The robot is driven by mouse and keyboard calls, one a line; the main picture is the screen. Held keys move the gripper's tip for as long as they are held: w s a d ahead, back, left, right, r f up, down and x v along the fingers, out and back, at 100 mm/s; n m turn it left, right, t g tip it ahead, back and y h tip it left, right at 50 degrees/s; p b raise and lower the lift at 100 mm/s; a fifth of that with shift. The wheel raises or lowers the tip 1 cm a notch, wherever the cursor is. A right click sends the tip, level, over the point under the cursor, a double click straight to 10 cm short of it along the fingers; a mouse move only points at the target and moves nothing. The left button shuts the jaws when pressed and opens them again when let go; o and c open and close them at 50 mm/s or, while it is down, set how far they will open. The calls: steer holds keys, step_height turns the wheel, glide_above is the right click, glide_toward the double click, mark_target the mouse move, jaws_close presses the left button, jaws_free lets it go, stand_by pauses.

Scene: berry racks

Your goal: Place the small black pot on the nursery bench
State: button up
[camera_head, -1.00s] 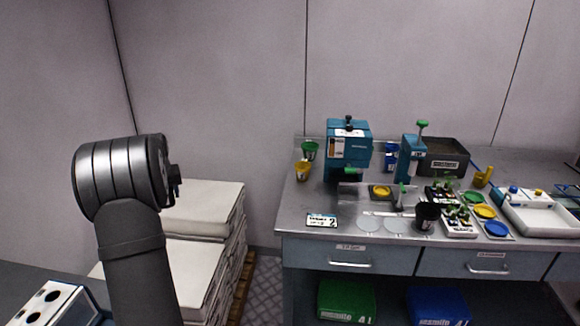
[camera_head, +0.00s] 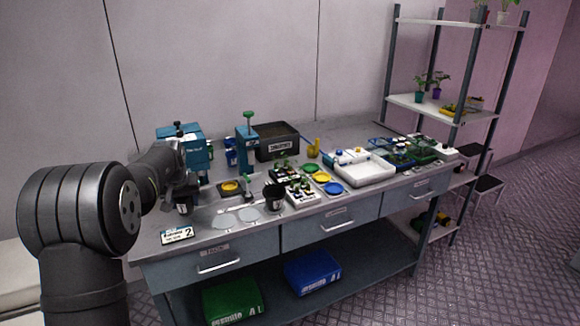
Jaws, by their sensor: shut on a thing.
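My gripper (camera_head: 183,194) is over the left part of a grey metal bench (camera_head: 205,241) with drawers, presumably the nursery bench. It is shut on a small black pot (camera_head: 184,209) with a pale mark, seen small and partly covered by the jaws. I cannot tell whether this pot touches the bench top. Another black pot (camera_head: 274,199) stands upright on the bench, right of two clear discs.
A number 2 card (camera_head: 176,235) lies at the front left edge. Blue machines (camera_head: 246,150) and a black bin (camera_head: 277,141) stand behind. Seedling trays (camera_head: 300,195), coloured dishes (camera_head: 333,188) and a white tray (camera_head: 364,170) crowd the middle. A shelf rack (camera_head: 445,108) stands right.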

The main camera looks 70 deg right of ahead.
steer(key=s+d+m, duration=0.1)
steer(key=s+d, duration=0.2)
steer(key=s, duration=0.3)
steer(key=s+d+m+g, duration=0.1)
steer(key=s+d, duration=0.1)
steer(key=s, duration=0.4)
steer(key=s+d+m, duration=0.1)
steer(key=s+d, duration=0.2)
steer(key=s, duration=0.3)
steer(key=shift+h, duration=0.4)
steer(key=w+f, duration=0.2)
steer(key=w, duration=0.1)
steer(key=w+d+f, duration=0.1)
steer(key=w+f, duration=0.1)
steer(key=w, duration=0.2)
steer(key=w+f, duration=0.3)
steer(key=shift+w+d, duration=0.15)
steer(key=shift+w, duration=0.2)
steer(key=shift+f, duration=2)
steer(key=o, duration=0.9)
steer(key=shift+f, duration=0.1)
steer(key=shift+o, duration=0.2)
steer(key=v, duration=1.2)
